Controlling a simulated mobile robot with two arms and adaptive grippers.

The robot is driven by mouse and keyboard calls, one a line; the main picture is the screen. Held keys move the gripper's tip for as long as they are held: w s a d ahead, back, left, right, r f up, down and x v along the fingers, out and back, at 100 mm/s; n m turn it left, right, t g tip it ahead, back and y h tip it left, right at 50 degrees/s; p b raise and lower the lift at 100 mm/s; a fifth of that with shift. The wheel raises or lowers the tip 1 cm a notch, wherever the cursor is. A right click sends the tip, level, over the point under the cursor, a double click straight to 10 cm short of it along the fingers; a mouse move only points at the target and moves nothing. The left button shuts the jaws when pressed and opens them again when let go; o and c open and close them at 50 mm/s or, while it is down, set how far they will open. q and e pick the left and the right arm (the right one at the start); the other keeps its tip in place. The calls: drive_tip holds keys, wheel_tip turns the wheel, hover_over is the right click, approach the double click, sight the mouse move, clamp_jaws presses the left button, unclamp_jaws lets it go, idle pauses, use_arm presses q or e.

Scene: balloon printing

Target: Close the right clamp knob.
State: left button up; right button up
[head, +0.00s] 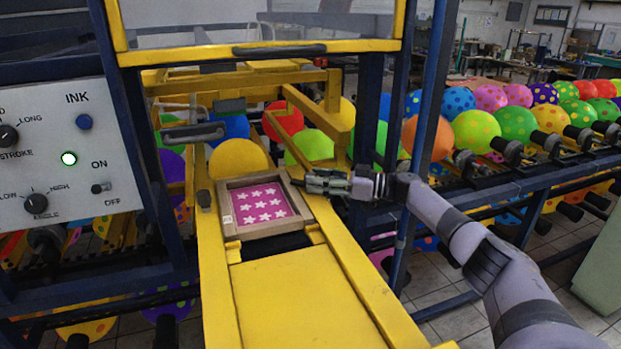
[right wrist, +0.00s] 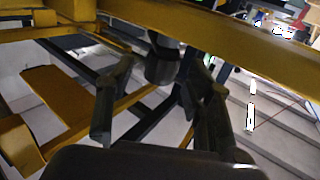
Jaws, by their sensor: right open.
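The right clamp knob (right wrist: 161,66) is a dark cylinder below the yellow rail in the right wrist view. It lies between and just beyond the fingertips of my right gripper (right wrist: 164,82), which is open with nothing held. I cannot tell whether a finger touches it. In the head view my right gripper (head: 316,182) reaches in from the right beside the frame's right edge and hides the knob. The wooden print frame (head: 282,229) holds a pink screen with white stars (head: 262,204). My left gripper is not in view.
A dark left clamp knob (head: 204,198) sits at the frame's left. Yellow rails (head: 365,275) flank the frame. A blue post (head: 425,130) stands close behind my right arm. A control panel (head: 70,150) is at the left, and balloons (head: 475,130) line the back right.

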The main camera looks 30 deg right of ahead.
drive_tip(key=v, duration=0.9)
drive_tip(key=shift+d, duration=0.2)
drive_tip(key=shift+s, duration=0.2)
